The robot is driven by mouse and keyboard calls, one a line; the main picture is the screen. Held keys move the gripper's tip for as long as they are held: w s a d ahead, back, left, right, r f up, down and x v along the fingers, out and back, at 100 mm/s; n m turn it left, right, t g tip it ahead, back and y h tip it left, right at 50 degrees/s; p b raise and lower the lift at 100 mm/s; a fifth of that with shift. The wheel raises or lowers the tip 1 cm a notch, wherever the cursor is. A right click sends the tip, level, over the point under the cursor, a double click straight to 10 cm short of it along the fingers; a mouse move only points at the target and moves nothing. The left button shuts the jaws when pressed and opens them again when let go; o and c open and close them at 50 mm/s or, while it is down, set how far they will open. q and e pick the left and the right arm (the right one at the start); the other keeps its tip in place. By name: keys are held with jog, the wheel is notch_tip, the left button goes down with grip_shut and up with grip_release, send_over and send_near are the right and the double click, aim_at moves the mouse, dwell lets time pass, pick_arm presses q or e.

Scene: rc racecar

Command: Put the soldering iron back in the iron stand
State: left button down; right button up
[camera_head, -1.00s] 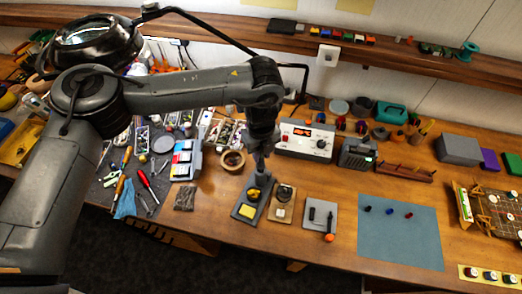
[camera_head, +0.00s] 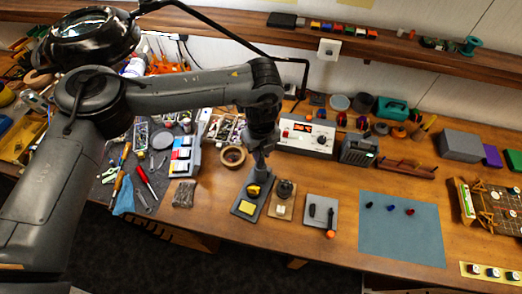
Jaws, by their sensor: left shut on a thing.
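My left gripper (camera_head: 261,168) is over the back end of the iron stand, shut on a thin thing that I take to be the soldering iron. The iron itself is mostly hidden by the fingers, and I cannot tell whether it touches the stand. The iron stand has a dark flat base with a yellow sponge (camera_head: 246,207) at its front and a small yellow part (camera_head: 254,190) behind it. My right gripper is not in view.
Right of the stand are a tan base with a dark round part (camera_head: 285,189), a grey plate (camera_head: 317,203) and a blue-grey mat (camera_head: 400,228). A tape roll (camera_head: 232,156) lies to the left. The soldering station (camera_head: 306,137) stands behind.

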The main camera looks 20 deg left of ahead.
pick_arm(q)
jog(key=shift+c, duration=2.4)
grip_release()
jog(key=shift+r, duration=0.15)
jog(key=shift+r+p, duration=0.55)
jog(key=shift+r, duration=0.05)
jog(key=shift+r+p, duration=1.6)
jog(key=shift+r, duration=0.6)
jog(key=shift+r+p, duration=1.1)
jog(key=shift+r, duration=0.5)
